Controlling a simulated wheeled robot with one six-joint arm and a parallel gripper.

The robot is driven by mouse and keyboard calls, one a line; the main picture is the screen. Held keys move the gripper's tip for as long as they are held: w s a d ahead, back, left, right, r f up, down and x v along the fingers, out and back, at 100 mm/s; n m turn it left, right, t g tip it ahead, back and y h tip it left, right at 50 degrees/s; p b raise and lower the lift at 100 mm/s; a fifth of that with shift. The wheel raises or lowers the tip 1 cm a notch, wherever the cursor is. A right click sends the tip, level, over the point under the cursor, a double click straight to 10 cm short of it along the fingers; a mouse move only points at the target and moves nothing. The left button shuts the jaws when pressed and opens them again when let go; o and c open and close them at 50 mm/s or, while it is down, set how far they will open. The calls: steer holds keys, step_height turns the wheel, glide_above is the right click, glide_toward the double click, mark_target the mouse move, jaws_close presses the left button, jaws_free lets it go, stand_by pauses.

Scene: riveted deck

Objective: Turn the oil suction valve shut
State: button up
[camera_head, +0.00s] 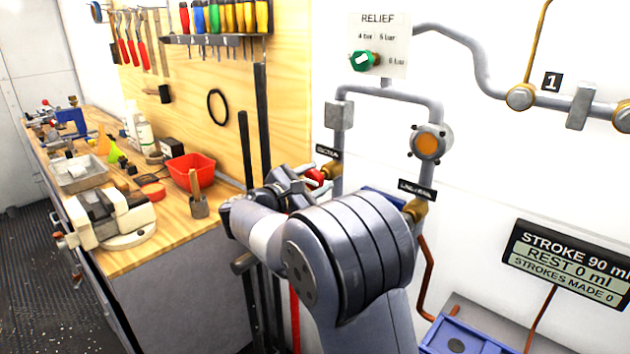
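A red valve handle (314,177) shows on a brass fitting (331,170) at the foot of the left grey pipe. A small black label (328,152) sits above it, too small to read surely, so I cannot confirm this is the oil suction valve. My gripper (300,181) is at the red handle, close beside or touching it; which one I cannot tell. My own wrist and arm hide part of the fingers and whatever is behind them. A second brass fitting (415,210) with a blue part (384,201) is partly hidden behind my arm, under another black label (417,189).
A RELIEF plate with a green knob (364,61) is on the wall above. An orange-faced round fitting (430,145) is on the right pipe. A workbench (165,240) with tools and a red bin (190,169) stands left. A stroke display (568,262) hangs right.

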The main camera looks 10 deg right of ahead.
steer(key=o, duration=0.4)
steer(key=v, duration=1)
steer(key=shift+s+a+b, duration=0.25)
steer(key=shift+a+b, duration=0.05)
steer(key=shift+b, duration=0.05)
steer(key=p+x, duration=0.1)
steer(key=x, duration=1)
steer(key=shift+r, duration=0.1)
steer(key=shift+a+n+p, duration=0.1)
steer(key=shift+n+p, duration=0.2)
steer(key=shift+b, duration=0.35)
